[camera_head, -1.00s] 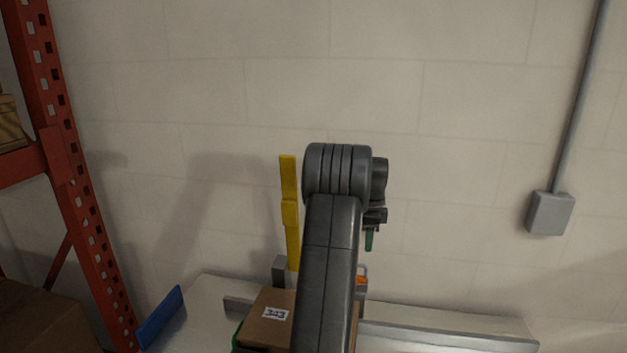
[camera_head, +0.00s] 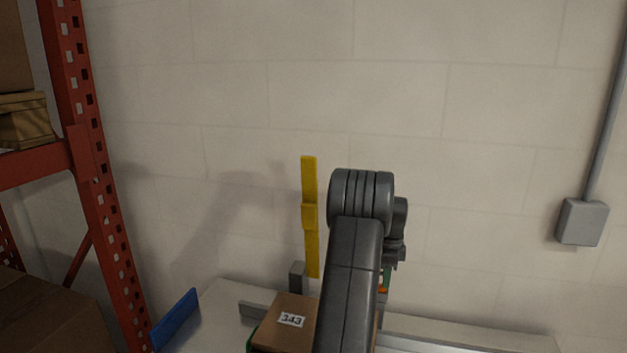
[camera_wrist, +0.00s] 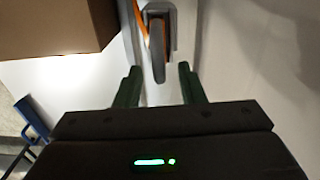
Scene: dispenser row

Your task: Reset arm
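My gripper (camera_wrist: 158,84) shows in the wrist view with its two green fingers apart and nothing between them. A grey lever-like handle (camera_wrist: 157,52) on a grey mount lies just beyond the fingertips, apart from them. In the head view my dark grey arm rises in front of the wall, and its links hide most of the gripper. A cardboard box labelled 343 (camera_head: 287,321) sits partly behind my arm on a pale surface. The box also shows in the wrist view (camera_wrist: 55,25), to the left of the fingers.
A yellow upright bar (camera_head: 310,215) stands by the wall left of my arm. A red rack post (camera_head: 95,190) and a blue plate (camera_head: 176,318) are on the left. A grey wall box with conduit (camera_head: 582,222) is on the right. The air above my arm is clear.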

